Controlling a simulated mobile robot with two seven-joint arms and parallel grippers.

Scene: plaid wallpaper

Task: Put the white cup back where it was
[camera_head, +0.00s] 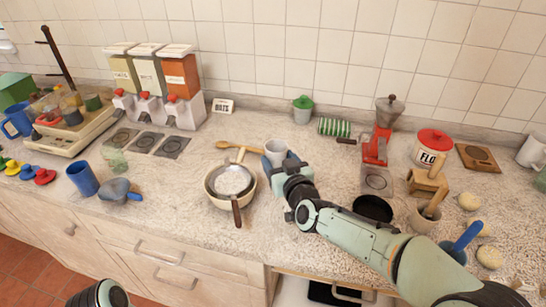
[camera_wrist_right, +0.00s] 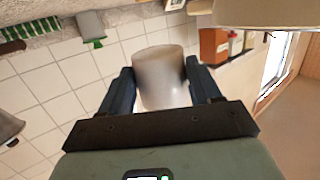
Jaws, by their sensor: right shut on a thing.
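The white cup (camera_head: 276,151) is at the middle of the counter in the head view, just behind the pan. It also shows in the right wrist view (camera_wrist_right: 161,78), between the two dark fingers. My right gripper (camera_head: 277,166) is shut on the cup, and its fingers also show in the right wrist view (camera_wrist_right: 161,90). The gripper hides part of the cup in the head view, so I cannot tell whether its base touches the counter. A part of my left arm shows at the bottom edge of the head view; its gripper is out of view.
A pan (camera_head: 231,182) and a wooden spoon (camera_head: 240,148) lie left of the cup. A green-lidded jar (camera_head: 303,110) and a red grinder (camera_head: 377,145) stand behind and right. A black pan (camera_head: 373,208) lies beyond my right forearm. Some counter behind the cup is clear.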

